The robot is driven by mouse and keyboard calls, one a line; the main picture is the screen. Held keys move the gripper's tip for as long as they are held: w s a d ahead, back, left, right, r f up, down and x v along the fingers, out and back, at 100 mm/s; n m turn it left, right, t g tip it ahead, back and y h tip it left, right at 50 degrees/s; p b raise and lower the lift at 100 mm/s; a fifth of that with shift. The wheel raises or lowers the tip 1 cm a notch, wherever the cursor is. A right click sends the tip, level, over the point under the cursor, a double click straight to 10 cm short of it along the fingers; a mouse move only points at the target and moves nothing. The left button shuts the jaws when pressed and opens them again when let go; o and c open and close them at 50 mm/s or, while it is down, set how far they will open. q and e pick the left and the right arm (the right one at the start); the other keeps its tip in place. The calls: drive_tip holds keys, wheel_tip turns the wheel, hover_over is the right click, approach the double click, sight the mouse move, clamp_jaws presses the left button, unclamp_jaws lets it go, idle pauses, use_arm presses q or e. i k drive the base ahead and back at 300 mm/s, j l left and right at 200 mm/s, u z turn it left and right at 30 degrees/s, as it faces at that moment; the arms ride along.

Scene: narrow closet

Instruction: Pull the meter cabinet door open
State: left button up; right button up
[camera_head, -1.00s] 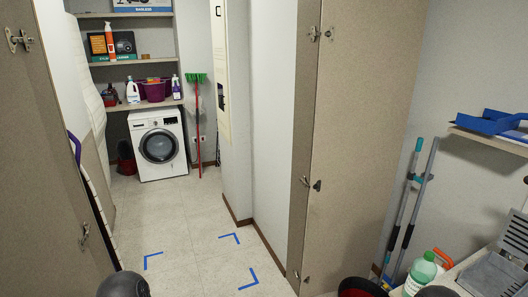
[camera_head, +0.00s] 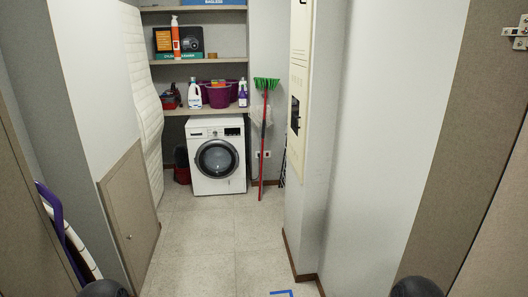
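Two closed panels could be the meter cabinet door, and I cannot tell which it is. One is a low beige door (camera_head: 128,212) with a small knob or lock, on the left wall. The other is a tall cream panel (camera_head: 300,58) on the right wall section, with a dark recessed part (camera_head: 295,115). It is seen at a steep angle. Neither of my grippers is in view. Only dark rounded parts of my arms show at the bottom left and bottom right edges.
The tiled floor (camera_head: 205,245) is clear up to the washing machine (camera_head: 216,155). A wall corner (camera_head: 304,225) juts in on the right. A green broom (camera_head: 264,125) leans at the back. A purple-and-white object (camera_head: 65,235) stands at the left edge.

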sight(298, 82)
drive_tip(key=i+u, duration=0.1)
drive_tip(key=i, duration=0.9)
drive_tip(key=i+l+u, duration=0.15)
drive_tip(key=i, duration=0.8)
drive_tip(key=i+u, duration=0.4)
drive_tip(key=i+l+u, duration=0.2)
drive_tip(key=i+u, duration=0.2)
drive_tip(key=i, duration=0.15)
